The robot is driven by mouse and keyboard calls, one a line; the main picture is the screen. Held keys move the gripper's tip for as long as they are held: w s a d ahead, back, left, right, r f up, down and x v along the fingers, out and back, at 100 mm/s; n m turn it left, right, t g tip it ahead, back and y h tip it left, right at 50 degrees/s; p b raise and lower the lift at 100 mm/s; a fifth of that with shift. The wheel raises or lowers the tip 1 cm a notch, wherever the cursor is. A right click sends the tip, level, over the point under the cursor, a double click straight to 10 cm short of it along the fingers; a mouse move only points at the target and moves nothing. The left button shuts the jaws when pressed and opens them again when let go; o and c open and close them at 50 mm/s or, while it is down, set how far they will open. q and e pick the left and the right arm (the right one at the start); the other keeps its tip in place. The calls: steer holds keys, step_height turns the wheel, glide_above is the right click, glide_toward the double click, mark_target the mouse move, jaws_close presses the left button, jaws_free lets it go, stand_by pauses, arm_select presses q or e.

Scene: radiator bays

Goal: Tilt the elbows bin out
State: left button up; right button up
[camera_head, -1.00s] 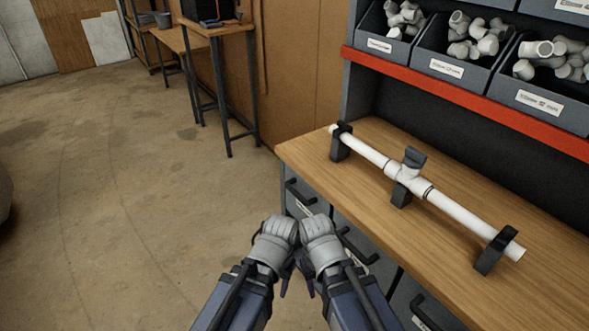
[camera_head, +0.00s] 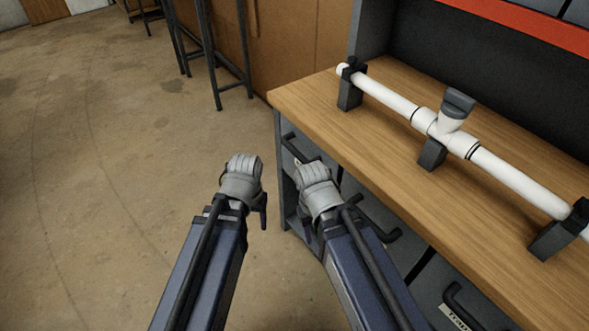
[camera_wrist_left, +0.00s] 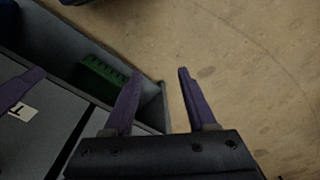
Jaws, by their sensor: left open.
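Grey bin fronts with dark bar handles (camera_head: 289,146) line the bench front, and I cannot tell which is the elbows bin. One lower front has a partly visible label (camera_head: 458,315); another label, cut off, shows in the left wrist view (camera_wrist_left: 22,112). My left gripper (camera_head: 263,212) is left of the bench, over the floor. In the left wrist view its two purple fingers (camera_wrist_left: 158,97) are apart with nothing between them. My right gripper is close to the bench's left end, its jaws mostly hidden behind its arm (camera_head: 322,195).
A white pipe with a tee (camera_head: 430,122) lies in dark holders on the wooden benchtop (camera_head: 500,255). A green object (camera_wrist_left: 102,72) sits inside a grey compartment. A dark metal stand (camera_head: 243,65) is behind. The floor at left (camera_head: 90,200) is clear.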

arm_select(q)
step_height(320, 180, down, 8)
steer(key=w+a+n+h+b, duration=0.1)
steer(key=w+a+b, duration=0.15)
steer(key=b, duration=0.35)
steer(key=n+t+h+b, duration=0.3)
steer(key=n+t+h, duration=0.55)
steer(key=h, duration=0.35)
glide_toward(292, 152)
steer(key=x, duration=0.3)
steer(key=shift+m+t, duration=0.25)
steer(key=shift+b+x, duration=0.9)
steer(key=shift+x, duration=3.15)
arm_select(e)
step_height(292, 152, down, 13)
steer(key=shift+f, duration=0.2)
arm_select(q)
steer(key=shift+f, duration=0.15)
jaws_close()
